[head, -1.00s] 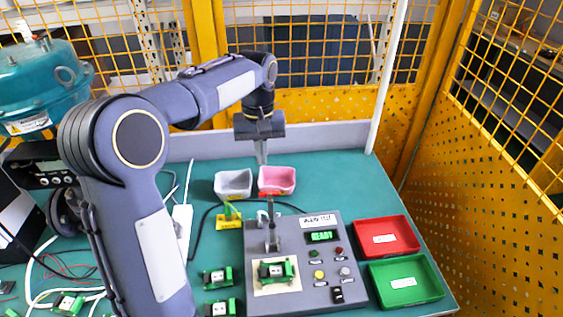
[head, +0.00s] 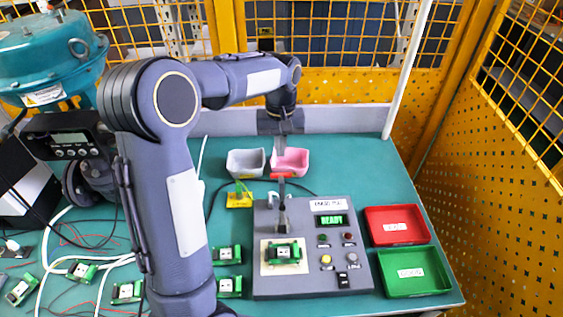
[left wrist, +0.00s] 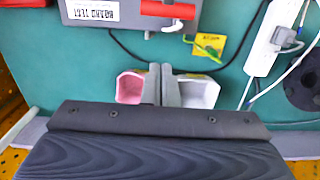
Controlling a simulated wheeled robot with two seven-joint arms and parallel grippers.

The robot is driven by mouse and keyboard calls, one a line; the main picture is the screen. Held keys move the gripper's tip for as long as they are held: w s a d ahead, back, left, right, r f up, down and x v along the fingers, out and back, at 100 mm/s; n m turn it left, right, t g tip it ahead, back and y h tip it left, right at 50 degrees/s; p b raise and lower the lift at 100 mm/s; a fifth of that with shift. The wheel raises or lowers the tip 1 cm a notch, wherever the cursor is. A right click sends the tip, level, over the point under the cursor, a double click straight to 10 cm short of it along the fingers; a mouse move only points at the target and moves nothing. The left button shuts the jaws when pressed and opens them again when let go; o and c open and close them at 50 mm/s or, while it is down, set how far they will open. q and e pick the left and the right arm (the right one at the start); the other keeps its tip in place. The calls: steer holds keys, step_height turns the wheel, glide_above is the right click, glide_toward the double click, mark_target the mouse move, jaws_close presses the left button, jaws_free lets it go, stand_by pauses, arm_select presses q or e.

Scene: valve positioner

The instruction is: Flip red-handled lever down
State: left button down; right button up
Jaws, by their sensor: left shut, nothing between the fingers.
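The red-handled lever stands up on the grey test box (head: 335,275); its red handle (head: 281,175) is at the top, at the box's back edge in the head view. The handle also shows at the top of the left wrist view (left wrist: 168,10). My left gripper (head: 281,152) is shut and empty, pointing down behind the lever, in front of the pink bin in the picture. In the left wrist view its two fingers (left wrist: 161,85) are together, apart from the handle. A green board (head: 284,253) sits on the box below the lever. My right gripper is not in view.
A grey bin (head: 246,162) and a pink bin (head: 296,160) stand behind the box. Red (head: 398,225) and green (head: 413,271) trays lie at the right. Loose green boards and cables cover the left of the table.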

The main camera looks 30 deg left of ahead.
arm_select(q)
steer(key=s+d+f, duration=0.1)
steer(key=s+d+f+p, duration=0.1)
steer(key=s, duration=0.1)
steer(key=shift+s+f+p, duration=0.1)
steer(key=shift+s+p, duration=0.05)
steer(key=shift+p, duration=0.15)
stand_by(0.4)
